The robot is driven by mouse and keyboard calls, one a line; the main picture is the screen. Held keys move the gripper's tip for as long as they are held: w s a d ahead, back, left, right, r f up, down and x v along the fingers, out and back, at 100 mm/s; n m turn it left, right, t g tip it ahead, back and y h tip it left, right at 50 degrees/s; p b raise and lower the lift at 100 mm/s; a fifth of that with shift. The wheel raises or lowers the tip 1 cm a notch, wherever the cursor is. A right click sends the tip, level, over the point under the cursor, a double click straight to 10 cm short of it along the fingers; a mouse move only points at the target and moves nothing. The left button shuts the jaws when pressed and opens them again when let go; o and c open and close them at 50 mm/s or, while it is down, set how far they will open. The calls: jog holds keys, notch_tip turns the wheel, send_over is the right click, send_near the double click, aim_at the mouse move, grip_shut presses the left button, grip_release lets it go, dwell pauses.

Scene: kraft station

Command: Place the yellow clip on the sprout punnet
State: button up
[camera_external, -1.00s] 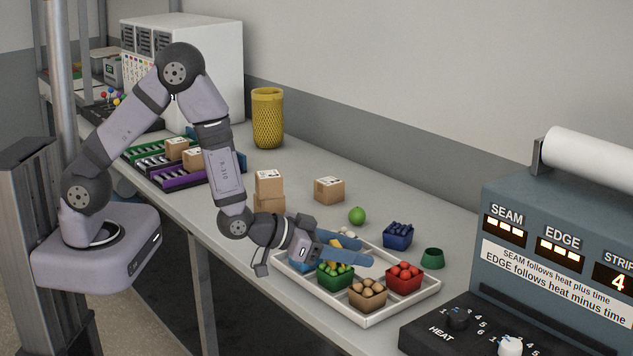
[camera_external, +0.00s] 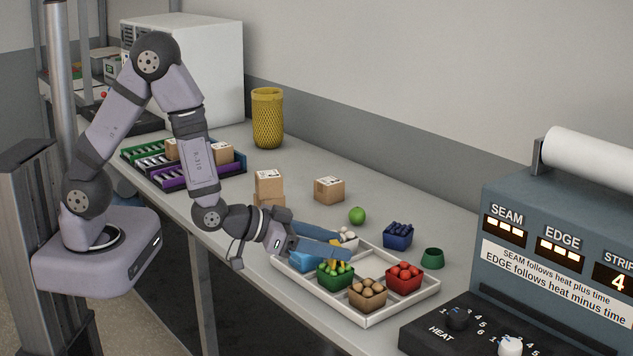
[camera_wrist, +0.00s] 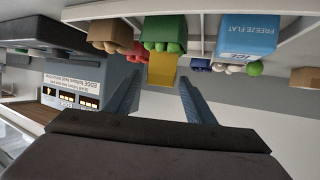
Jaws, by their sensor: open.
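The sprout punnet (camera_external: 335,281) is green, filled with round green sprouts, and stands in the white tray (camera_external: 385,316); it also shows upside down in the wrist view (camera_wrist: 163,30). The yellow clip (camera_external: 338,264) shows at the punnet's top, partly hidden by sprouts and my finger. In the wrist view the yellow clip (camera_wrist: 162,70) extends from the sprout side of the punnet; exact contact cannot be told. My gripper (camera_external: 342,247) is open, its blue fingers just above the tray. In the wrist view the clip lies in the gap between the fingers, beyond their tips.
The tray also holds a brown punnet (camera_external: 367,296), a red punnet (camera_external: 404,279), a blue FREEZE FLAT box (camera_external: 303,261) and a punnet of white items (camera_external: 347,239). A dark blue punnet (camera_external: 398,236), a lime (camera_external: 357,215) and a green cup (camera_external: 432,259) stand behind the tray.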

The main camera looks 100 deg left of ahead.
aim_at(337, 244)
jog(key=p, duration=0.2)
jog(key=shift+s+d+r+p, duration=0.15)
jog(key=shift+s+r+p, duration=0.2)
jog(key=p+v, duration=0.2)
jog(key=p, duration=0.3)
jog(key=shift+s+d+r+p, duration=0.15)
jog(key=shift+s+r+p, duration=0.05)
jog(key=shift+s+p, duration=0.1)
jog(key=p+v, duration=0.3)
jog(key=p, duration=0.1)
jog(key=shift+s+f+p, duration=0.15)
jog(key=shift+p, duration=0.25)
jog(key=shift+d, duration=0.1)
